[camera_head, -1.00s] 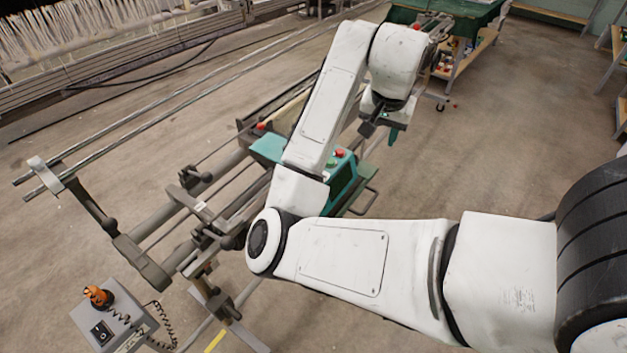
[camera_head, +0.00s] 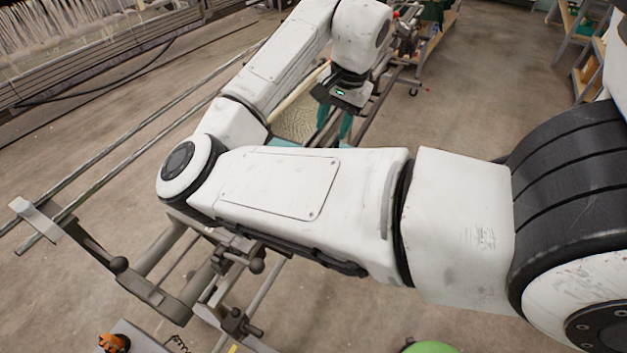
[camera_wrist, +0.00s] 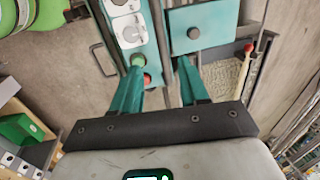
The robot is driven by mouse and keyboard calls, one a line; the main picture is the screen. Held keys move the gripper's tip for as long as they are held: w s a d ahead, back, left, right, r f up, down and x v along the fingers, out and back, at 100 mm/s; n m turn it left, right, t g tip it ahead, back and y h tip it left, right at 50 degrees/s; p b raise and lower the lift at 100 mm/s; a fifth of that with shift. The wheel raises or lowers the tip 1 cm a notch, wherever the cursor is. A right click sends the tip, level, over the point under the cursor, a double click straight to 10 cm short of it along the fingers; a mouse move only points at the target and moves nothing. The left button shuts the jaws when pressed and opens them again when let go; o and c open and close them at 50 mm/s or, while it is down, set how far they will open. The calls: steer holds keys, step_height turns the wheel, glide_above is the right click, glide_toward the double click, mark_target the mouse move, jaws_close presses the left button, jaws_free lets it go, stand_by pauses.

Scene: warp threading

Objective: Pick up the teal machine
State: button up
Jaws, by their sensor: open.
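The teal machine (camera_wrist: 212,25) lies just ahead of my gripper in the wrist view. Its panel has white dials, a green button and a red button; beside it is a teal block with a dark knob. In the head view my arm hides most of the machine, leaving a thin teal strip (camera_head: 303,149). My gripper (camera_wrist: 158,74) has teal fingers, open and apart, with nothing clearly held between them. The fingertips overlap the machine's near edge in the wrist view; I cannot tell whether they touch. In the head view my gripper (camera_head: 335,124) points down over the machine's area.
The grey warping frame (camera_head: 170,300) with rods and knobs stands around and left of my arm. An orange item (camera_head: 114,343) shows at the bottom. A shelf cart (camera_head: 432,45) stands at the back. Open floor (camera_head: 490,85) lies to the right.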

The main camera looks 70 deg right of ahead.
mark_target(334, 142)
steer(key=f, duration=0.1)
steer(key=w+f, duration=0.1)
steer(key=f, duration=0.3)
steer(key=shift+w+d+f+b, duration=0.2)
steer(key=shift+w+b, duration=0.1)
steer(key=shift+b, duration=0.1)
steer(key=shift+w+d+f+p, duration=0.1)
steer(key=shift+f+p, duration=0.05)
steer(key=shift+f, duration=0.7)
steer(key=shift+w+d+f+p, duration=0.1)
steer(key=shift+w+f+p, duration=0.05)
steer(key=shift+f, duration=0.7)
steer(key=shift+w+d+f+p, duration=0.1)
steer(key=shift+f+p, duration=0.05)
steer(key=shift+f, duration=0.7)
steer(key=shift+c, duration=0.3)
jaws_close()
steer(key=shift+r, duration=0.15)
